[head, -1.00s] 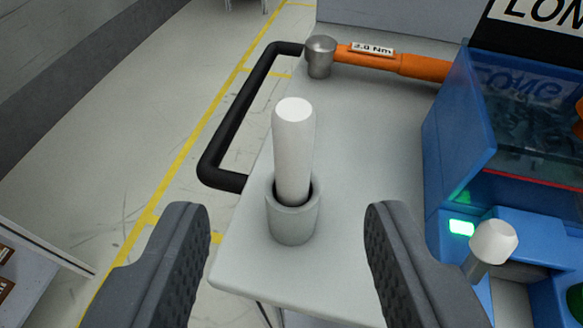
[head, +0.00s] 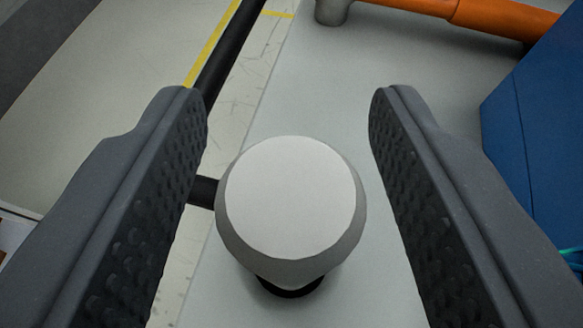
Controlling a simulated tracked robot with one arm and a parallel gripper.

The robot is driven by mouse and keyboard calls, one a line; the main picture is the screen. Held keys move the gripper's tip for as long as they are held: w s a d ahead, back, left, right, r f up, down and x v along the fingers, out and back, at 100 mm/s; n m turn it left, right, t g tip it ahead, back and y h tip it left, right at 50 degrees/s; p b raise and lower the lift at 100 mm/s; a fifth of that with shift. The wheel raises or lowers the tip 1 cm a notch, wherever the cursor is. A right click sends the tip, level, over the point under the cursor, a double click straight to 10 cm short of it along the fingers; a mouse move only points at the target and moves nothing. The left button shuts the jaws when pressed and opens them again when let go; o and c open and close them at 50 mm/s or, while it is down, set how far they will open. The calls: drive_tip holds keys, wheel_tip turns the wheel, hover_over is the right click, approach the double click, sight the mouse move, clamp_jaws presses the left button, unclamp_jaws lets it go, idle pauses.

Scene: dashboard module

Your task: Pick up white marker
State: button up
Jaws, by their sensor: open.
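The white marker (head: 290,198) stands upright in the middle of the head view, seen almost straight down onto its round flat top. Its lower part and most of its holder are hidden beneath it; only a dark edge shows below. My gripper (head: 287,95) is open, with one dark textured finger on each side of the marker. Gaps show between the marker and both fingers in the picture, wider on the right.
The marker's grey cart top (head: 310,75) is clear beyond it. A black handle bar (head: 228,62) runs along the left edge. A hammer with an orange handle (head: 500,18) lies at the back. A blue box (head: 540,130) stands at the right.

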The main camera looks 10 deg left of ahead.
drive_tip(key=shift+w+f, duration=0.1)
drive_tip(key=shift+w, duration=0.05)
clamp_jaws()
